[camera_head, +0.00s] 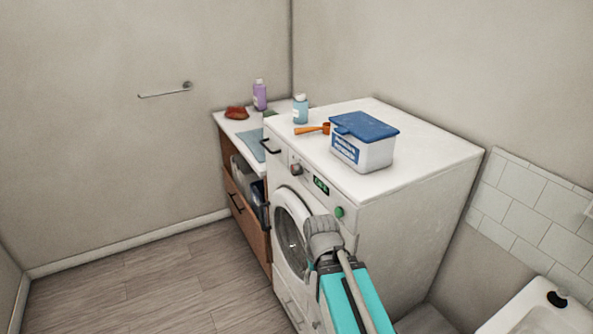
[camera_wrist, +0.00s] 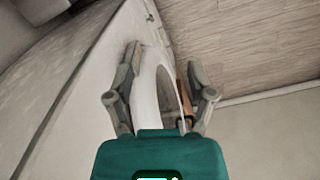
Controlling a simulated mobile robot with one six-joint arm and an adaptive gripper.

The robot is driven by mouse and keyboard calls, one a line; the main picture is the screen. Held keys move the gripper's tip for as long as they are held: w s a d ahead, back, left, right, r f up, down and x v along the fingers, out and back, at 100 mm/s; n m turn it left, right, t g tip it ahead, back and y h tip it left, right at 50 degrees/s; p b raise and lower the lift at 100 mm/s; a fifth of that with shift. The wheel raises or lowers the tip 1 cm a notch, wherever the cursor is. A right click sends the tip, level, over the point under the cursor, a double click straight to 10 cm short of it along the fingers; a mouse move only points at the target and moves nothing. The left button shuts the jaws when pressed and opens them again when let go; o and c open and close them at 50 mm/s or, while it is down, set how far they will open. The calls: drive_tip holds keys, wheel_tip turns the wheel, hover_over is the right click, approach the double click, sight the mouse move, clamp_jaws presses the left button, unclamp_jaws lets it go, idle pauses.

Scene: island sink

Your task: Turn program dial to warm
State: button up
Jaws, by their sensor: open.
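The washing machine (camera_head: 410,215) stands against the wall with its front facing left. Its program dial (camera_head: 296,169) is a grey-brown knob on the upper front panel, left of a small green-lit display (camera_head: 321,185). The setting it points to is too small to read. A green button (camera_head: 339,212) sits to the right of the display. My gripper, in the wrist view (camera_wrist: 160,85), is open and empty, with its fingers spread before the machine's front and round door (camera_wrist: 150,75). In the head view my arm hides part of the door (camera_head: 288,225). The dial cannot be made out in the wrist view.
On the machine stand a white detergent box with a blue lid (camera_head: 363,140), an orange scoop (camera_head: 312,129) and a blue bottle (camera_head: 300,109). A wooden cabinet (camera_head: 245,205) adjoins it on the left, carrying a purple bottle (camera_head: 260,95). The floor (camera_head: 150,285) in front is clear.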

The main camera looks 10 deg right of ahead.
drive_tip(key=shift+o, duration=0.4)
drive_tip(key=shift+w+d+n+h, duration=0.1)
drive_tip(key=shift+w+n+h, duration=0.2)
drive_tip(key=shift+w+n, duration=0.15)
drive_tip(key=n+t+h+b, duration=0.1)
drive_tip(key=n+t+h, duration=0.5)
drive_tip(key=n+h, duration=1.4)
approach(292, 170)
drive_tip(key=a+r+n+y, duration=0.1)
drive_tip(key=s+a+r+n+y, duration=0.1)
drive_tip(key=a+r+n+y, duration=0.1)
drive_tip(key=shift+s+a, duration=0.1)
drive_tip(key=shift+s, duration=0.15)
drive_tip(key=x, duration=1.3)
drive_tip(key=shift+d+f, duration=0.35)
drive_tip(key=shift+d, duration=0.1)
